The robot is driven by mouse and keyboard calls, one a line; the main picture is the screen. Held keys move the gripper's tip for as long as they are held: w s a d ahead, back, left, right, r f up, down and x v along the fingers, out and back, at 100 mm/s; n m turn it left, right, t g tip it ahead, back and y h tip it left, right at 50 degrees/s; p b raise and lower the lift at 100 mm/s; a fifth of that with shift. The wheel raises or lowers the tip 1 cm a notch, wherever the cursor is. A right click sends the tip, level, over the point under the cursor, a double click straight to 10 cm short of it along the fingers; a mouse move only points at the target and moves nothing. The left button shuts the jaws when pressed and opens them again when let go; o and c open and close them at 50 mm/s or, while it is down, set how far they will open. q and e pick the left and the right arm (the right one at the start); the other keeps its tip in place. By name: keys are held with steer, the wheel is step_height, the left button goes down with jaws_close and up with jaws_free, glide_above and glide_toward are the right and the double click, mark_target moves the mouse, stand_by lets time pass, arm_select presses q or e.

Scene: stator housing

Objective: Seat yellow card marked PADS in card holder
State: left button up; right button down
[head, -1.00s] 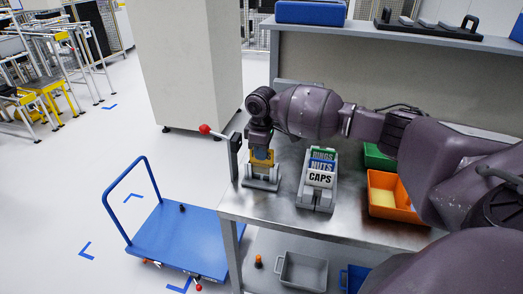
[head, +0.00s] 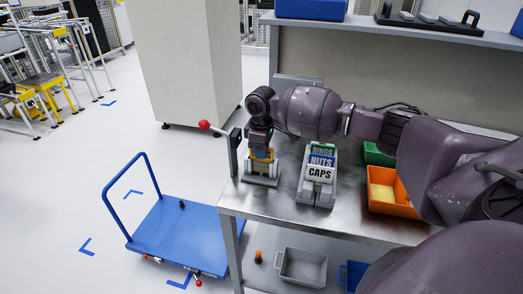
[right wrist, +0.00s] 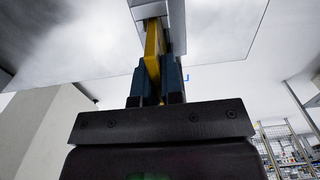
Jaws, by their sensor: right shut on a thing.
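My right gripper (head: 261,154) points down at the left end of the steel table and is shut on the yellow card. The yellow card (head: 260,167) is upright, its lower part at a small grey holder (head: 262,181). In the right wrist view the card (right wrist: 153,55) stands between the blue fingers (right wrist: 157,85), with its far end at the grey holder (right wrist: 175,35). I cannot tell how deep it sits, and its marking cannot be read. To the right, a grey rack (head: 311,195) holds cards marked RINGS, NUTS and CAPS (head: 319,174). My left gripper is not in view.
An orange bin (head: 394,208) and a green bin (head: 377,155) stand right of the rack. A lever with a red knob (head: 204,124) rises at the table's left edge. A blue cart (head: 180,235) stands on the floor at left.

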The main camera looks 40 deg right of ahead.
steer(key=shift+f, duration=0.15)
steer(key=c, duration=1.3)
jaws_free()
steer(key=shift+o, duration=0.7)
steer(key=shift+r+p, duration=0.35)
steer(key=shift+r, duration=0.3)
steer(key=shift+r+p, duration=0.25)
steer(key=shift+p, duration=0.15)
steer(key=shift+r+p, duration=0.3)
steer(key=shift+r+p, duration=0.35)
